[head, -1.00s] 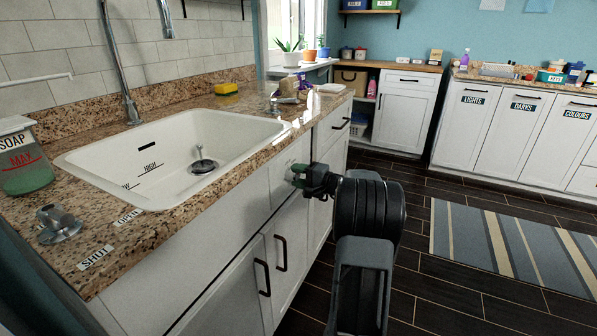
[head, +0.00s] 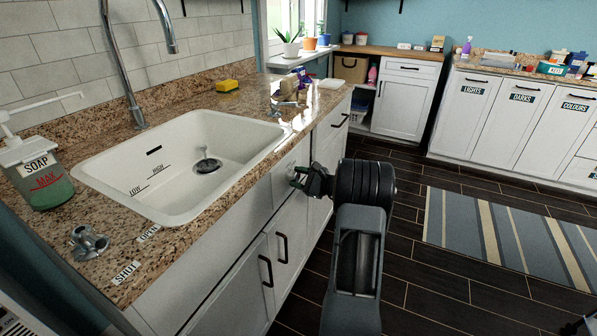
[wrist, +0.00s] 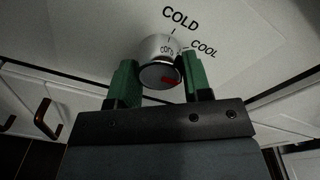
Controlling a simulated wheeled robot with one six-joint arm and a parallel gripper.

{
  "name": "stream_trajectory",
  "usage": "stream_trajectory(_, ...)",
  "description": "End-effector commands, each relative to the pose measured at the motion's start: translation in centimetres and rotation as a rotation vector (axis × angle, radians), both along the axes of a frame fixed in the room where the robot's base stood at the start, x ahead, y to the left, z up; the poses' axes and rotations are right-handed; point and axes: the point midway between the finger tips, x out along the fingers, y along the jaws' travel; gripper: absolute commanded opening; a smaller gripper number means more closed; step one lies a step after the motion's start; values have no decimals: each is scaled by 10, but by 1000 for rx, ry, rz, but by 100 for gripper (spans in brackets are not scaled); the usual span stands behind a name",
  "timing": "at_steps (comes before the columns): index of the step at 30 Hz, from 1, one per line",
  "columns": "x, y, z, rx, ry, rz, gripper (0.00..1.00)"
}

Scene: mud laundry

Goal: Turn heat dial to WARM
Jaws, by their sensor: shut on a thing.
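The heat dial (wrist: 158,48) is a pale round knob with a dark end face and a red mark, on the white cabinet front below the sink. COLD is printed above it and COOL to its upper right; no WARM label shows in the wrist view. The red mark sits at the lower right of the dial's face. My gripper (wrist: 160,66) has its green fingers on either side of the dial, shut on it. In the head view my gripper (head: 300,178) is at the cabinet front, and the dial is too small there to read.
The white sink (head: 120,190) is set in a granite counter, with a soap bottle (head: 38,180) and a metal tap handle (head: 88,242) at left. Black door handles (head: 266,272) stick out below. Open dark floor and a striped rug (head: 500,235) lie right.

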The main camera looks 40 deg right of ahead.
Motion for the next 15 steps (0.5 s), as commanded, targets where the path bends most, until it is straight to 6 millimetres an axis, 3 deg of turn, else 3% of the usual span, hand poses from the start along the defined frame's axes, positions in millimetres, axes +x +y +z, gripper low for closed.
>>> stream_trajectory(15, 0, 0, 0, 196, 106, 1, 21)
